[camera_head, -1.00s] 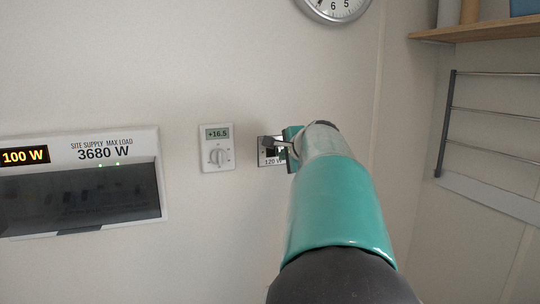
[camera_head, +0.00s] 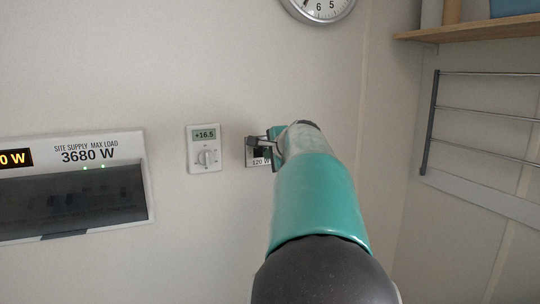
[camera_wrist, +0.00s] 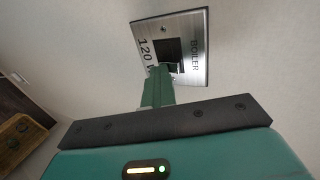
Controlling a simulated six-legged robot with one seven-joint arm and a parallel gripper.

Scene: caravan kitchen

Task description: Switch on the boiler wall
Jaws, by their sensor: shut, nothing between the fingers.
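The boiler wall switch is a metal plate (camera_wrist: 192,60) with a dark rocker (camera_wrist: 167,48) in its middle. The plate carries the words BOILER and 120 W, and shows tilted in the wrist view. In the head view the switch plate (camera_head: 251,158) is partly hidden behind my gripper (camera_head: 256,142). In the wrist view my gripper (camera_wrist: 160,72) is shut and empty, its fingertips at the lower edge of the rocker. I cannot tell whether they touch it. Whether the rocker is pressed is not clear.
A white thermostat (camera_head: 205,148) reading +16.5 is on the wall left of the switch. Further left is a supply panel (camera_head: 70,185) marked 3680 W. A clock (camera_head: 322,8), a wooden shelf (camera_head: 480,30) and a wire rack (camera_head: 485,105) are above and to the right.

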